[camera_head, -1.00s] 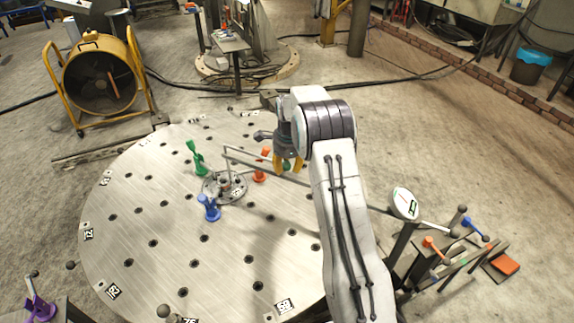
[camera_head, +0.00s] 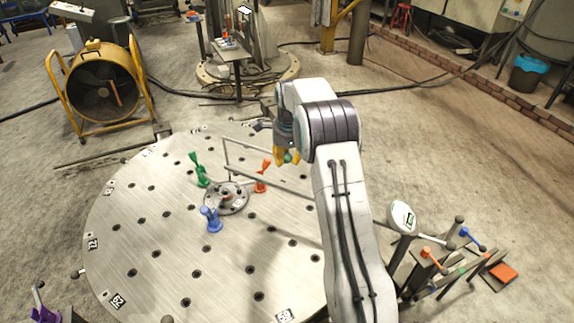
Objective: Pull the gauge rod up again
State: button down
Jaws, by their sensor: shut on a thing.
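The gauge rod (camera_head: 225,154) is a thin grey rod standing above the round plate, near its central hub. From its top, a thin bar runs right toward my gripper. A green knob (camera_head: 288,158) shows at the yellow fingertips. My gripper (camera_head: 283,156) is above the plate's right half and shut on what appears to be this knob; my arm hides part of the grip. A second grey bar (camera_head: 270,181), the boom, passes lower from the rod to the right and goes behind my arm. The rod's lower end is near the hub (camera_head: 227,198); whether it touches is unclear.
Green (camera_head: 200,172), blue (camera_head: 211,219) and orange (camera_head: 262,177) clamp-like pieces stand around the hub on the holed plate (camera_head: 150,230). A dial gauge (camera_head: 402,217) stands right of my arm, beside a small tool rack. A yellow fan (camera_head: 103,85) stands back left.

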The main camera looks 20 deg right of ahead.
jog(key=shift+r, duration=0.5)
jog(key=c, duration=1.1)
grip_release()
jog(key=shift+s+d+r, duration=0.1)
jog(key=shift+c, duration=0.2)
jog(key=shift+o, duration=1.3)
notch_tip(320, 180, up, 12)
jog(key=s, duration=0.2)
jog(key=shift+a+f, duration=0.2)
jog(key=shift+a, duration=0.1)
jog(key=shift+s, duration=0.1)
